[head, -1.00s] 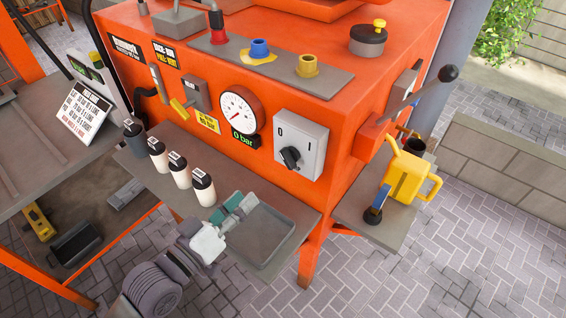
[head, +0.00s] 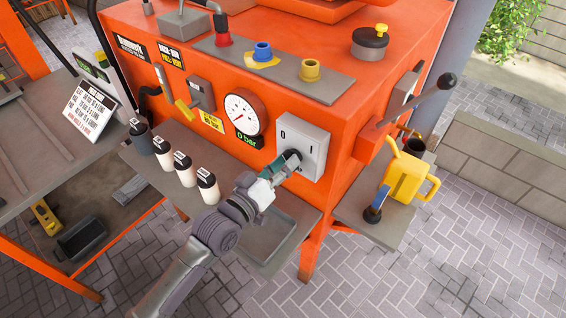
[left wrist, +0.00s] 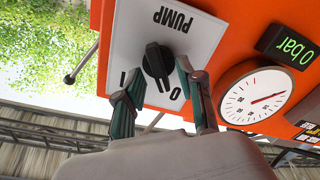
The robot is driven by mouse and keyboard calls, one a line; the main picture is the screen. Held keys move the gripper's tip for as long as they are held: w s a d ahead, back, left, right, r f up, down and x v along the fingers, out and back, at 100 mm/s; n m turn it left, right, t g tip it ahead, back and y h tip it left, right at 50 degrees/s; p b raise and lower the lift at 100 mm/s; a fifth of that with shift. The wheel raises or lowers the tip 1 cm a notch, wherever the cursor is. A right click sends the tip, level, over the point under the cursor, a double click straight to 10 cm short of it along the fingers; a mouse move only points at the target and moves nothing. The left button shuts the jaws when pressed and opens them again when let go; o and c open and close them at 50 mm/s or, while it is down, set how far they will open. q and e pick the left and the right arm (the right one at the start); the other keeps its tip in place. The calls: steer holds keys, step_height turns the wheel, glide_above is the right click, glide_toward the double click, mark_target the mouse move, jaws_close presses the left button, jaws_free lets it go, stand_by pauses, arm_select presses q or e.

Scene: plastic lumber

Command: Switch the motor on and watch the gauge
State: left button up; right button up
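The motor switch is a grey box (head: 314,137) on the orange machine's front, marked 0 and I. It reads PUMP in the left wrist view, where its black knob (left wrist: 157,64) has one end toward the 0. My left gripper (head: 287,162) is at the switch. In the left wrist view its green fingers (left wrist: 158,76) are spread on either side of the knob, apart from each other. The right finger is very close to the knob; contact cannot be told. The round white gauge (head: 243,112) has a display (head: 246,138) reading 0 bar. My right gripper is out of view.
Several capped bottles (head: 184,170) stand on the front ledge, left of my left arm. A grey tray (head: 284,248) lies below the switch. A yellow jug (head: 408,178) stands on the right side shelf, below a long lever (head: 416,100).

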arm_select(q)
jaws_close()
steer(key=shift+m, duration=0.4)
steer(key=shift+s+d+m+p, duration=0.1)
steer(key=shift+m+p, duration=0.65)
steer(key=shift+m, duration=2.55)
steer(key=shift+s+d+m+p, duration=0.1)
steer(key=shift+m+p, duration=0.6)
steer(key=shift+m, duration=2.6)
